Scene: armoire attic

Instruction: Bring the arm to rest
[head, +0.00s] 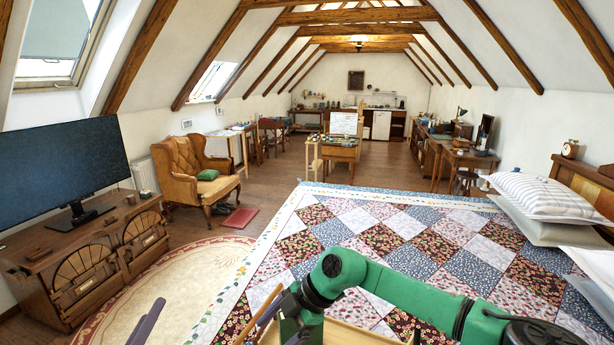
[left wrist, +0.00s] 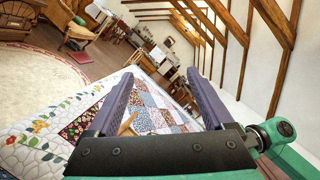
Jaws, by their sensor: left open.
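My left gripper (head: 147,322) shows only in part at the bottom edge of the head view, as purple-grey fingers left of the bed. In the left wrist view its two fingers (left wrist: 160,78) stand wide apart with nothing held between them. The quilted bed (head: 440,235) lies beyond the fingers. A green arm of mine crosses the lower right of the head view above the bed, bent at a joint. I cannot make out the right gripper.
A light wooden tray-like thing (head: 345,334) is at the bottom, partly hidden by my green arm. A wooden dresser (head: 95,255) with a television (head: 65,170) stands left. An armchair (head: 195,170) is behind. Pillows (head: 545,197) lie at right. The round rug (head: 180,280) is clear.

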